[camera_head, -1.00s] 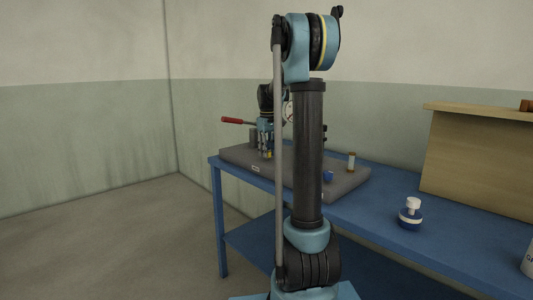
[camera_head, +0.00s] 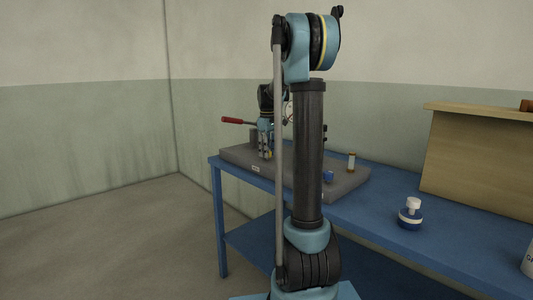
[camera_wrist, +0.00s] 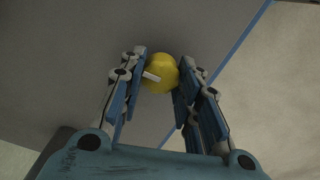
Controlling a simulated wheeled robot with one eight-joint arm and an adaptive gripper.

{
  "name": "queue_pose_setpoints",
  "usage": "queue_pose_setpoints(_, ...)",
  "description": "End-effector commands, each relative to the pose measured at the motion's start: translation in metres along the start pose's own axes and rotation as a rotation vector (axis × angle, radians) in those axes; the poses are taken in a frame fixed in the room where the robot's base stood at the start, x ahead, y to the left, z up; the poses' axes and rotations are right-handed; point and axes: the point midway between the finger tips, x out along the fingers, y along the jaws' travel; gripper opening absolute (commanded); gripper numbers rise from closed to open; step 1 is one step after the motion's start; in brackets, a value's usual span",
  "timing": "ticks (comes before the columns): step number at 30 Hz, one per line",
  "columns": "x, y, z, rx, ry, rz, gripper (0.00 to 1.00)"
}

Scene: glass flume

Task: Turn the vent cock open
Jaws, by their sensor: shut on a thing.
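The vent cock shows in the wrist view as a round yellow knob (camera_wrist: 161,74) with a short white bar on its face. My gripper (camera_wrist: 160,82) is shut on the yellow knob, with one blue-padded finger on each side of it. In the head view my gripper (camera_head: 265,150) points down over the grey base plate (camera_head: 230,154) on the blue table. The knob is too small and covered by the fingers there to make out. How far the cock is turned open cannot be told.
A red-handled lever (camera_head: 236,121) sticks out left beside my gripper. A blue knob (camera_head: 328,177) and a small tan-topped post (camera_head: 351,161) stand on the plate. A blue and white bottle (camera_head: 411,214) and a wooden box (camera_head: 480,165) are on the blue table (camera_head: 375,222) at right.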

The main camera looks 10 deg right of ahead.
Motion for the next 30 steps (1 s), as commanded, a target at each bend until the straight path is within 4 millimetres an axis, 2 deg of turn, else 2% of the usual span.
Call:
queue_pose_setpoints(1, -0.001, 0.002, -0.003, -0.001, 0.005, 0.005, 0.37)
queue_pose_setpoints(3, -0.001, 0.002, -0.002, 0.0, 0.004, 0.004, 0.51)
queue_pose_setpoints(13, -0.001, 0.001, -0.001, 0.0, 0.002, 0.002, 0.51)
queue_pose_setpoints(17, -0.007, 0.001, -0.001, 0.001, 0.002, 0.001, 0.51)
queue_pose_setpoints(20, -0.02, 0.001, -0.001, 0.001, 0.001, 0.001, 0.51)
queue_pose_setpoints(30, -0.081, 0.001, -0.001, 0.0, 0.002, 0.001, 0.51)
